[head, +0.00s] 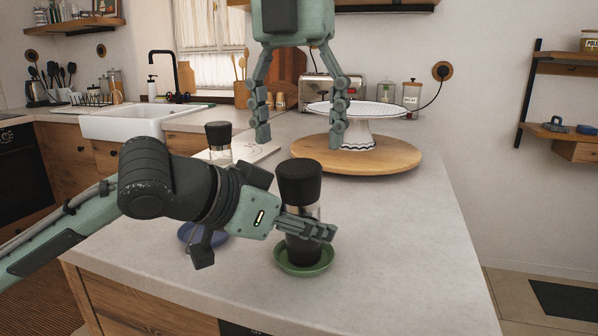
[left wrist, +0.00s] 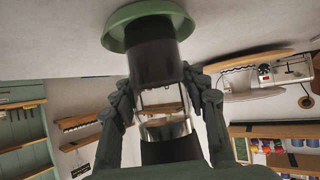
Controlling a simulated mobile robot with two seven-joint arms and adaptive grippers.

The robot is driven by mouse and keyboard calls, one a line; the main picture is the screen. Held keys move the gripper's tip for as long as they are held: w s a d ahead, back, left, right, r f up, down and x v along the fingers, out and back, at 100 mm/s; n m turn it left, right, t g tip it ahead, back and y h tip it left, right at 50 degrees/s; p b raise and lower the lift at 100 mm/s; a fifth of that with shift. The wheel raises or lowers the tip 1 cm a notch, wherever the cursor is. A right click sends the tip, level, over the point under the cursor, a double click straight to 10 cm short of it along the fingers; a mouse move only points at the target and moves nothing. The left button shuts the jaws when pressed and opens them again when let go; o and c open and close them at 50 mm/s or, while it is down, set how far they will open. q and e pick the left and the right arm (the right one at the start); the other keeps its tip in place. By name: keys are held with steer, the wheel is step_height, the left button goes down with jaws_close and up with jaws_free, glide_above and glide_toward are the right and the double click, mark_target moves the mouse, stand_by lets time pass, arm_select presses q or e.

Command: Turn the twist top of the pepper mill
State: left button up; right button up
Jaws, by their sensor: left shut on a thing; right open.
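The pepper mill (head: 299,182) stands upright on a small green saucer (head: 304,269) on the counter. It has a black twist top, a clear middle and a black base. My left gripper (head: 314,228) reaches in from the left and is shut on the mill's lower body, below the top. In the left wrist view the picture is turned over: the mill's black base (left wrist: 153,62) shows between the fingers, under the green saucer (left wrist: 118,30). My right gripper (head: 300,137) points down, open and empty, above and behind the mill's top.
A second black-topped mill (head: 218,132) stands behind my left arm, and a blue saucer (head: 188,236) is partly hidden by it. A round wooden board (head: 400,158) with a white cake stand (head: 372,109) is behind the mill. The counter (head: 410,240) to the right is clear.

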mark_target(299, 166)
step_height(299, 166, down, 6)
steer(key=shift+d, duration=0.1)
steer(key=shift+c, duration=0.3)
steer(key=c, duration=1.1)
steer(key=shift+c, duration=0.3)
steer(key=shift+m, duration=0.3)
steer(key=m, duration=0.3)
steer(key=shift+m, duration=0.3)
steer(key=m, duration=0.3)
steer(key=shift+m, duration=0.3)
steer(key=m, duration=0.4)
steer(key=shift+t+y, duration=0.3)
steer(key=shift+t, duration=0.1)
steer(key=shift+m, duration=1.7)
